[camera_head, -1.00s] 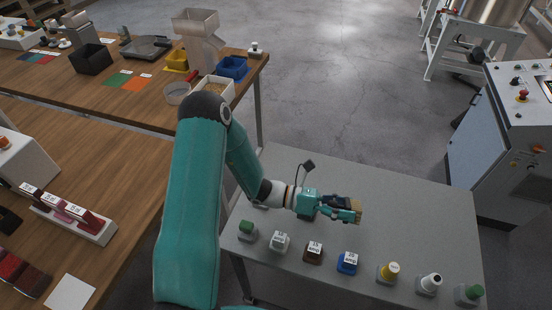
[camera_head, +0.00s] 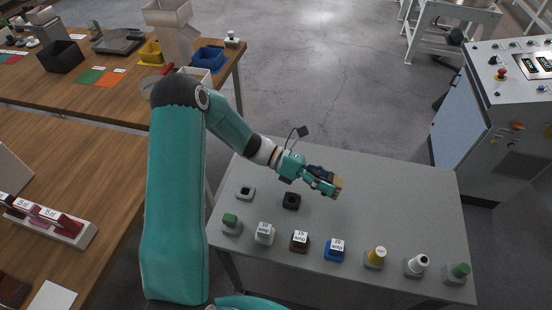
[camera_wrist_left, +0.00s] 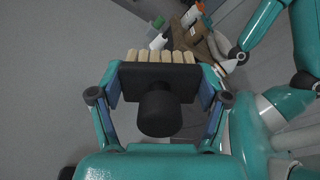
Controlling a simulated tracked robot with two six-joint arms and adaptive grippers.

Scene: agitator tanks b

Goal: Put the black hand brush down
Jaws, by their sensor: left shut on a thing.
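My left gripper (camera_head: 323,183) is shut on the black hand brush (camera_head: 338,187). It holds the brush over the grey table (camera_head: 400,190), and the tan bristles point away from the gripper, to the right. I cannot tell how high it is above the top. In the left wrist view the brush (camera_wrist_left: 160,78) sits between both fingers, with a round black knob toward the camera and a row of tan bristle tufts beyond. My right gripper cannot be made out.
Along the table's front edge stand several small holders with green, white, brown, blue and yellow (camera_head: 376,254) items. Behind them are an empty grey holder (camera_head: 237,192) and a black one (camera_head: 291,208). The table's right rear is clear. A wooden workbench (camera_head: 70,150) lies left, a control cabinet (camera_head: 500,150) right.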

